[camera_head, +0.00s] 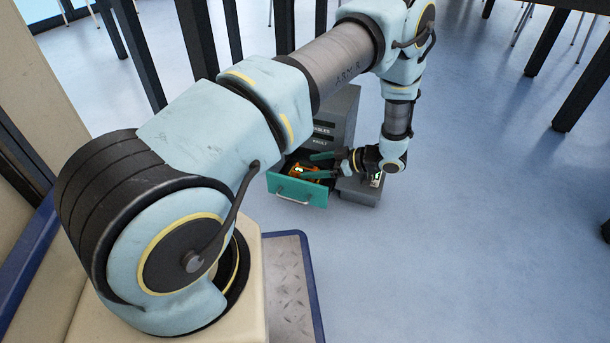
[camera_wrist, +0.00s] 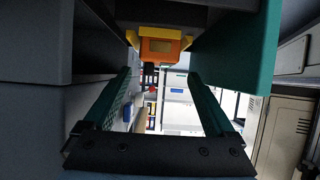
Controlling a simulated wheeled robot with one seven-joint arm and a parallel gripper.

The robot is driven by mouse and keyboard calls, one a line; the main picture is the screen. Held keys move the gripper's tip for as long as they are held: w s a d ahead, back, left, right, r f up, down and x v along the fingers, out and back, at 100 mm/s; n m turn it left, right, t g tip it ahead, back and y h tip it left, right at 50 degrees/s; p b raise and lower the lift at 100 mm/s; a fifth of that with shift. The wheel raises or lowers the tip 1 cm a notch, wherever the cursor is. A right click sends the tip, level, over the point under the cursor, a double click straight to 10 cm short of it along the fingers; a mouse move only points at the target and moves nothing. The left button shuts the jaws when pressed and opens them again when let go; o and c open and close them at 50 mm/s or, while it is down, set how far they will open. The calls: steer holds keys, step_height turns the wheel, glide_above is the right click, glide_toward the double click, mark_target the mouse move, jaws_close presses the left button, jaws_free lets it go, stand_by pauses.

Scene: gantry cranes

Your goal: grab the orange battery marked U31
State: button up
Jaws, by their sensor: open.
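An orange battery (camera_head: 297,170) lies in an open drawer with a teal front (camera_head: 298,191), low on a dark grey cabinet. In the wrist view the orange battery (camera_wrist: 160,48) is at the top centre, beyond my fingertips, with yellow-orange parts around it. No U31 marking can be read. My gripper (camera_head: 316,165) reaches in from the right, level with the drawer. In the wrist view my gripper (camera_wrist: 160,76) has its two teal fingers wide apart, with nothing held between them.
The grey cabinet (camera_head: 345,108) rises behind the drawer, and a low grey box (camera_head: 357,192) sits beside it, under my wrist. Dark table legs (camera_head: 551,70) stand at the right and back. The blue floor (camera_head: 470,230) at right is clear.

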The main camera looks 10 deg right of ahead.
mark_target(298, 167)
steer(key=b+x, duration=0.1)
steer(key=x, duration=0.1)
steer(key=shift+w+a+f, duration=0.15)
steer(key=shift+w+f, duration=0.1)
steer(key=shift+f, duration=0.05)
steer(key=shift+w+a, duration=0.2)
steer(key=shift+a, duration=0.1)
jaws_close()
